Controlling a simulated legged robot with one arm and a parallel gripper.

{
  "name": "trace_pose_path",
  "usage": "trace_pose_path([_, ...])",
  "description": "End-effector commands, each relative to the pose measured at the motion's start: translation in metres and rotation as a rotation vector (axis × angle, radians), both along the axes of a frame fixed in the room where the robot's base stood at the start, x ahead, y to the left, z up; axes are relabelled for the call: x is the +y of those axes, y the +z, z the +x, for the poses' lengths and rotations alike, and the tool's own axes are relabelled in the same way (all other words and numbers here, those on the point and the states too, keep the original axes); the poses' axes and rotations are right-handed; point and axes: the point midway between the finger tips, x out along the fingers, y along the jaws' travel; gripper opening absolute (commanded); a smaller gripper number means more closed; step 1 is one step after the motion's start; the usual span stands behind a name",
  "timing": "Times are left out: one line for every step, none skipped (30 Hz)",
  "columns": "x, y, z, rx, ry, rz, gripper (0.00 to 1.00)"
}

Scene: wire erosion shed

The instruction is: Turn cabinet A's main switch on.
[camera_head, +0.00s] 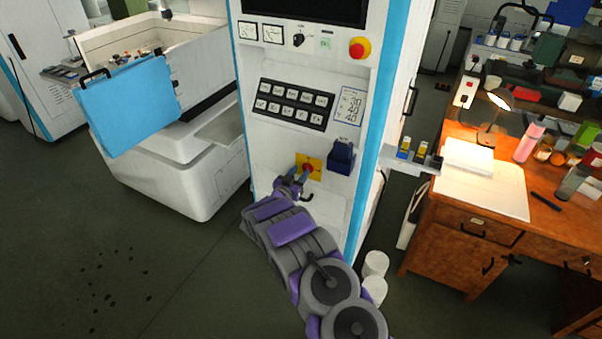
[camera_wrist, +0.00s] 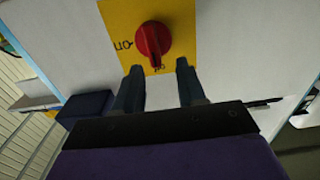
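The main switch (camera_wrist: 153,40) is a red rotary knob on a yellow plate (camera_wrist: 185,22), low on the white cabinet front with blue edges (camera_head: 381,110). In the wrist view, the plate carries lettering to the left of the knob and below it, and a pointed end of the knob faces the lower lettering. In the head view the yellow plate (camera_head: 316,161) shows just beyond my gripper (camera_head: 306,171). In the wrist view my gripper (camera_wrist: 157,75) is open, its two fingers apart just below the knob, with nothing between them.
A dark blue box (camera_head: 341,156) sticks out of the cabinet just right of the plate. A keypad (camera_head: 290,103) and a red emergency button (camera_head: 359,47) are above. A wooden desk (camera_head: 455,215) stands at the right. Open floor lies at the lower left.

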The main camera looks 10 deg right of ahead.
Motion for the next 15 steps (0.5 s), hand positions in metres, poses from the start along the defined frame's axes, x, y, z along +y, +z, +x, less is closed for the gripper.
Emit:
trace_pose_path([-0.005,0.000,0.005,-0.003,-0.002,0.001,0.40])
trace_pose_path([-0.007,0.000,0.007,-0.003,-0.002,0.001,0.40])
trace_pose_path([-0.009,0.001,0.010,-0.003,-0.003,0.001,0.40])
trace_pose_path([-0.011,0.001,0.011,-0.002,-0.003,0.001,0.40])
trace_pose_path([-0.012,0.001,0.013,-0.002,-0.002,0.001,0.40])
trace_pose_path([-0.012,0.001,0.014,-0.001,-0.002,0.001,0.40])
trace_pose_path([-0.013,0.001,0.015,-0.001,-0.001,0.001,0.40])
trace_pose_path([-0.013,0.001,0.015,0.000,-0.001,0.000,0.40])
trace_pose_path([-0.013,0.001,0.016,0.000,0.000,-0.001,0.40])
trace_pose_path([-0.012,0.001,0.016,0.000,0.000,-0.001,0.40])
trace_pose_path([-0.012,0.001,0.016,0.000,0.000,-0.002,0.40])
trace_pose_path([-0.011,0.001,0.016,0.000,0.000,-0.002,0.40])
trace_pose_path([-0.011,0.001,0.016,0.000,0.000,-0.002,0.40])
trace_pose_path([-0.011,0.001,0.016,0.000,0.000,-0.002,0.40])
trace_pose_path([-0.011,0.001,0.016,0.000,0.000,-0.002,0.40])
